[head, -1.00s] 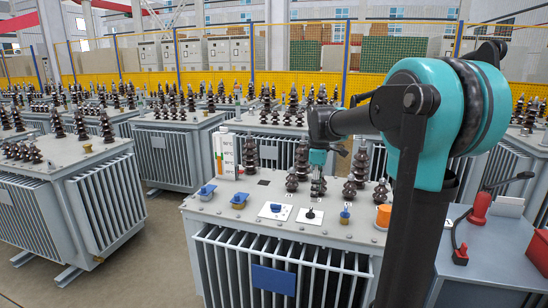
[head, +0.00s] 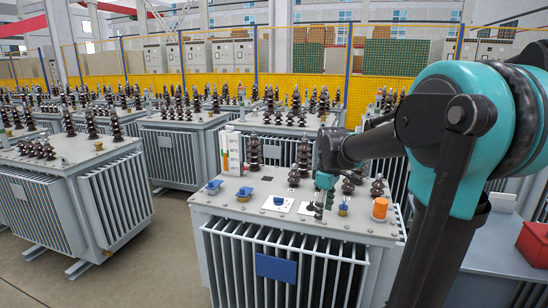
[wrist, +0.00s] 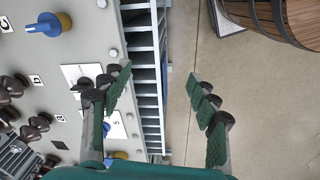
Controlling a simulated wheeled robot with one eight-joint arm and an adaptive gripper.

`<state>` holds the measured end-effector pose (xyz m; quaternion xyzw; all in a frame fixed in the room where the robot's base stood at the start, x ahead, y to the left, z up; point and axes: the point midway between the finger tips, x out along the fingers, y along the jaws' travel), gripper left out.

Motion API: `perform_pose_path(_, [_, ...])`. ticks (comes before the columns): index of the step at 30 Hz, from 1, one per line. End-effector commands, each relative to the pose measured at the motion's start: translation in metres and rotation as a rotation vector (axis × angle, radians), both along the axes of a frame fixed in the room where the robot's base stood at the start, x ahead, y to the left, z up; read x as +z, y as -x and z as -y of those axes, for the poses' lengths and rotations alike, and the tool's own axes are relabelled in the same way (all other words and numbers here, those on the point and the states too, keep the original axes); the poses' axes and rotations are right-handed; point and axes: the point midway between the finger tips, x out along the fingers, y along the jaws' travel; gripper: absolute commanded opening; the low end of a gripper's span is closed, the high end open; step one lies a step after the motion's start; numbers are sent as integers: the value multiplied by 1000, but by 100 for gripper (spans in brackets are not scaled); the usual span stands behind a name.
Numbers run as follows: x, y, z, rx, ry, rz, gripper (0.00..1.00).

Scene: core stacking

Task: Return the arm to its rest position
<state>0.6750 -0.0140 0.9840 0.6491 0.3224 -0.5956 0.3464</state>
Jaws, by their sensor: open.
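My arm is teal and dark grey and fills the right of the head view. My gripper (head: 324,196) hangs from the wrist over the front part of the nearest transformer's top. In the wrist view my gripper (wrist: 162,100) has its two green-padded fingers spread wide, with nothing between them. Below the gap lie the transformer's edge and bare floor. The transformer (head: 305,234) has a light grey top with brown bushings, blue knobs and an orange cap (head: 380,208). My arm hides part of its right side.
Another transformer (head: 70,205) stands at the left, with floor between. A red box (head: 533,244) is at the right edge. Rows of transformers and a yellow fence (head: 300,88) lie behind. A wooden barrel (wrist: 275,18) stands on the floor in the wrist view.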

Motion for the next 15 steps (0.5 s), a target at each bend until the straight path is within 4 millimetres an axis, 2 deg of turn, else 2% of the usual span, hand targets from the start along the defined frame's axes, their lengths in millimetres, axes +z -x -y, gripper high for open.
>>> perform_pose_path(8, [-58,65,13,-351,-51,100,60])
perform_pose_path(15, [-128,152,24,-786,-160,217,60])
